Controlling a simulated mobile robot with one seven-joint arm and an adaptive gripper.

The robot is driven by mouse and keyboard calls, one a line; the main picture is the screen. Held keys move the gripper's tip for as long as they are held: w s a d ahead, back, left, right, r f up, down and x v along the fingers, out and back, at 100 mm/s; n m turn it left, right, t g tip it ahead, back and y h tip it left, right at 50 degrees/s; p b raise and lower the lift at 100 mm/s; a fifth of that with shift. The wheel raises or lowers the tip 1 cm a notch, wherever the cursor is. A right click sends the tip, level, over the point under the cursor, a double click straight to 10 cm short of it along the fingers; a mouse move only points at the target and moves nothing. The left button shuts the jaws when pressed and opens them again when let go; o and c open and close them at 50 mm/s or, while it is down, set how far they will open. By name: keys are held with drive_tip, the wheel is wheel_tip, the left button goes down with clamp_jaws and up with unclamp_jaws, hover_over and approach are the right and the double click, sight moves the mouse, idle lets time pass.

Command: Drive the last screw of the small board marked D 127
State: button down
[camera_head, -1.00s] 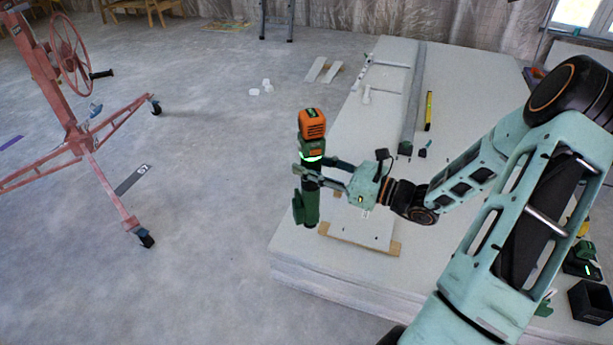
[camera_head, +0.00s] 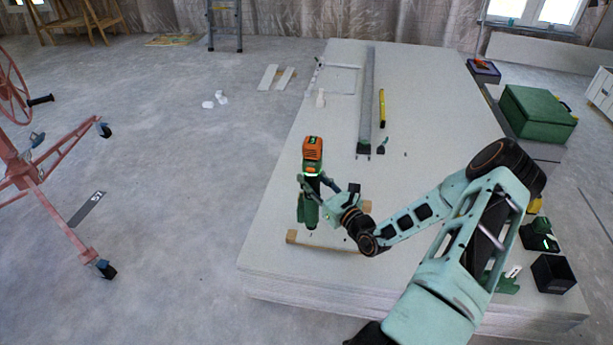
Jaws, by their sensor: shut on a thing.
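My gripper (camera_head: 313,184) is shut on a green power driver with an orange battery on top (camera_head: 312,149). The driver is upright, its green lower end (camera_head: 307,212) above the small pale board (camera_head: 328,236). The board lies on wooden strips (camera_head: 296,238) near the front left of the big stack of panels. The arm and driver hide part of the board. I cannot read a D 127 mark, and I cannot tell whether the bit touches a screw. Small dark spots near the driver may be screws.
The panel stack (camera_head: 430,120) also bears a long grey bar (camera_head: 366,95) and a yellow level (camera_head: 382,108). A black box (camera_head: 553,273) and a charger (camera_head: 538,235) sit at its right. A green case (camera_head: 537,112) is beyond. A red lift (camera_head: 45,185) stands left on open floor.

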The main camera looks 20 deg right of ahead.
drive_tip(key=shift+f+b, duration=1.7)
drive_tip(key=shift+b, duration=0.2)
drive_tip(key=shift+p, duration=0.3)
drive_tip(key=shift+s+f+b, duration=0.15)
drive_tip(key=shift+f+b, duration=0.15)
drive_tip(key=shift+f, duration=0.95)
idle(1.6)
drive_tip(key=shift+r, duration=0.1)
idle(0.5)
drive_tip(key=shift+r+p, duration=2.25)
drive_tip(key=shift+r, duration=0.15)
